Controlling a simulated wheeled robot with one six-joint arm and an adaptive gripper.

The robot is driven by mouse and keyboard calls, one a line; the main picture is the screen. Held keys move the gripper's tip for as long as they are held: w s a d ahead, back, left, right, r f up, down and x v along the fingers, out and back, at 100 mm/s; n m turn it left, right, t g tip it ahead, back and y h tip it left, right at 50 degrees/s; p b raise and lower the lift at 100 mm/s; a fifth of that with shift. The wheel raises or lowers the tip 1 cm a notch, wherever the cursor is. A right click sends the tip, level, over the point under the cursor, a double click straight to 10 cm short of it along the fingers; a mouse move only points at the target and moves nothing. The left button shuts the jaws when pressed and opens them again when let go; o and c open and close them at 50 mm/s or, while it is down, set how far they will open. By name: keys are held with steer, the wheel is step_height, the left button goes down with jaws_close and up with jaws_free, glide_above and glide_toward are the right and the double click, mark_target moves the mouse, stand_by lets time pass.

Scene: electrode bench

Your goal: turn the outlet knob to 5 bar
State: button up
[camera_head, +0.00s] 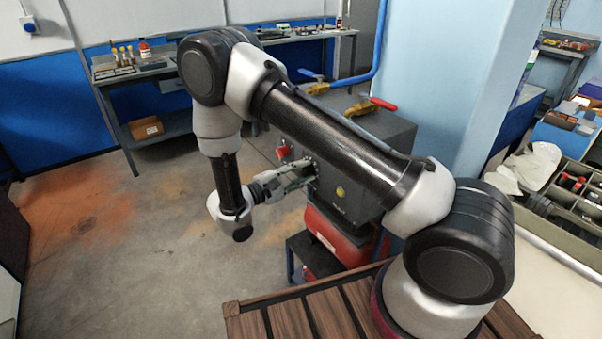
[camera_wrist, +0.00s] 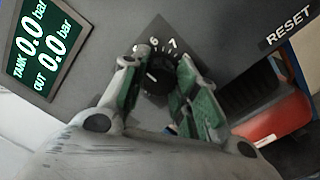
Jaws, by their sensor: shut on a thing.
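The black outlet knob (camera_wrist: 157,75) sits on a dark dial on the grey panel in the wrist view, with the numerals 6 and 7 readable above it. My gripper (camera_wrist: 158,66) has its green-padded fingers on either side of the knob and is shut on it. A pale mark shows on the knob, but the setting cannot be read surely. The display (camera_wrist: 38,42) at left shows TANK 0.0 bar and OUT 0.0 bar. In the head view my gripper (camera_head: 302,173) reaches the front of the grey unit (camera_head: 390,135); the knob is hidden there.
A red button (camera_head: 283,153) and a yellow button (camera_head: 340,191) are on the unit's front. A red tank (camera_head: 335,238) sits below. The floor (camera_head: 150,230) at left is clear.

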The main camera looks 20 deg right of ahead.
stand_by(0.3)
steer(key=o, duration=1)
steer(key=shift+o, duration=0.2)
steer(key=shift+a, duration=0.1)
steer(key=v, duration=1.1)
steer(key=shift+s+a, duration=0.2)
steer(key=shift+a, duration=0.2)
